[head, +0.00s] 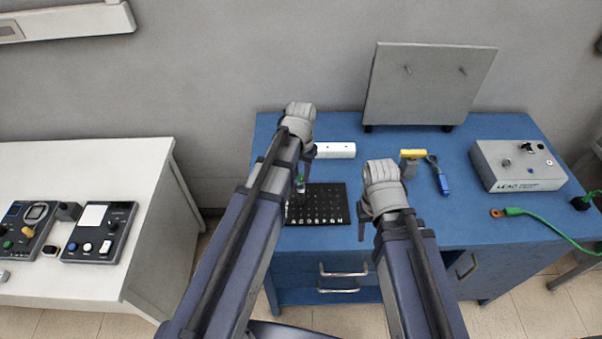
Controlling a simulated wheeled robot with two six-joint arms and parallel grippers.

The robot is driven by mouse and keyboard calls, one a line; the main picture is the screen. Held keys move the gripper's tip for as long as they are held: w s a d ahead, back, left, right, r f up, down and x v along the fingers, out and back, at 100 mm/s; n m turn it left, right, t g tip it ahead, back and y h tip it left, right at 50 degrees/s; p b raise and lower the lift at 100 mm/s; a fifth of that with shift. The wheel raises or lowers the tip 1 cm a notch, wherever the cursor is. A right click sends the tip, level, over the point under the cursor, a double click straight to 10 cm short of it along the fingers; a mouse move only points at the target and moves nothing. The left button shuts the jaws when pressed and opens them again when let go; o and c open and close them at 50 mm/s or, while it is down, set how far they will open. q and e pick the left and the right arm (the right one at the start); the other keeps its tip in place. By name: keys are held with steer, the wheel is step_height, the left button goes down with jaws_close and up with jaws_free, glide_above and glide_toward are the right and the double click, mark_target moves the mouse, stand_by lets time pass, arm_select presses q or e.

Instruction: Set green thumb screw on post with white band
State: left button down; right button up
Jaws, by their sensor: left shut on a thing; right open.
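My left gripper (302,176) is over the left back part of a black grid board (330,205) on the blue bench. It is shut on a small green thumb screw (300,181), which shows just below its fingers and is partly hidden by my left arm. Two short posts stick out of a grey upright panel (425,90) at the back: a left post (408,70) and a right post (463,71). I cannot make out a white band on either. My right gripper (362,228) is open, just right of the board near the bench's front edge.
A white block (335,150) lies behind the board. A yellow-topped grey part (411,160) and a blue-handled tool (440,177) lie right of centre. A grey control box (518,165) and a green cable (550,229) are at the right. A white table (90,170) stands left.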

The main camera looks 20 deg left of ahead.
arm_select(q)
steer(key=c, duration=0.6)
jaws_free()
steer(key=shift+o, duration=0.2)
step_height(320, 180, up, 8)
steer(key=p, duration=0.8)
steer(key=s+d+f+b, duration=0.3)
steer(key=s+f+b, duration=0.1)
steer(key=s+d+f+m+b, duration=0.1)
steer(key=s+d+f+b, duration=0.3)
steer(key=s+f+b, duration=0.1)
steer(key=s+d+f+m+y+b, duration=0.1)
steer(key=s+d+f+b, duration=0.2)
steer(key=s+f+b, duration=0.2)
steer(key=shift+s+d+f, duration=0.15)
steer(key=shift+d+f, duration=0.05)
